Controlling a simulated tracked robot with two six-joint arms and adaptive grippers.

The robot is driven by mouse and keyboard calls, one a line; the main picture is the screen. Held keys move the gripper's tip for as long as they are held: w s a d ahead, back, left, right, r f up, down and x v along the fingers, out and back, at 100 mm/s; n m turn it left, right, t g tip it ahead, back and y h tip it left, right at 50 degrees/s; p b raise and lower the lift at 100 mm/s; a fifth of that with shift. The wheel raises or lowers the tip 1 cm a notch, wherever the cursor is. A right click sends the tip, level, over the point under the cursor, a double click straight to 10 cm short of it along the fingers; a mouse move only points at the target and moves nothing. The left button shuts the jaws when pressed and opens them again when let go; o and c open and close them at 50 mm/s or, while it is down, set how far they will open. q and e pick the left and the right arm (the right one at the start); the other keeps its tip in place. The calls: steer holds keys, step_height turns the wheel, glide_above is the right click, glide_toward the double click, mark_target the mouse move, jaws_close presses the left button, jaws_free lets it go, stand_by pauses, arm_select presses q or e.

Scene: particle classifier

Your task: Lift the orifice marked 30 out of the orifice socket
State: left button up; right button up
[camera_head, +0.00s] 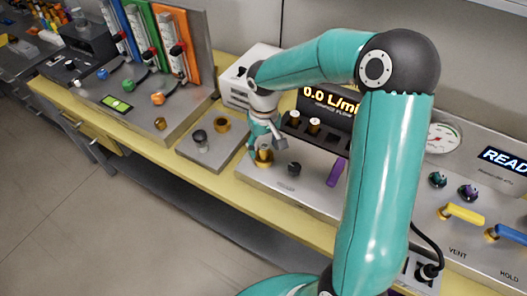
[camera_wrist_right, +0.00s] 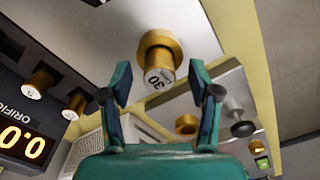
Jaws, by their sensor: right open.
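The orifice marked 30 (camera_wrist_right: 159,78) is a short cylinder with a pale, numbered end. It sits in the brass orifice socket (camera_wrist_right: 157,42) on the grey panel. In the head view the brass socket (camera_head: 263,159) shows just below my right gripper (camera_head: 264,140). In the right wrist view my right gripper (camera_wrist_right: 159,84) is open, with one finger on each side of the orifice's end. Gaps show between the fingers and the orifice. My left gripper is out of view.
Two other orifices (camera_head: 293,117) (camera_head: 314,126) stand in a dark rack beside the flow display (camera_head: 331,101). A small plate (camera_head: 213,151) with a brass ring (camera_head: 222,125) and a grey-black knob (camera_head: 199,136) lies left of the panel. A purple handle (camera_head: 337,172) stands to the right.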

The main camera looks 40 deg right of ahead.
steer(key=shift+f, duration=0.55)
jaws_close()
steer(key=shift+r, duration=0.15)
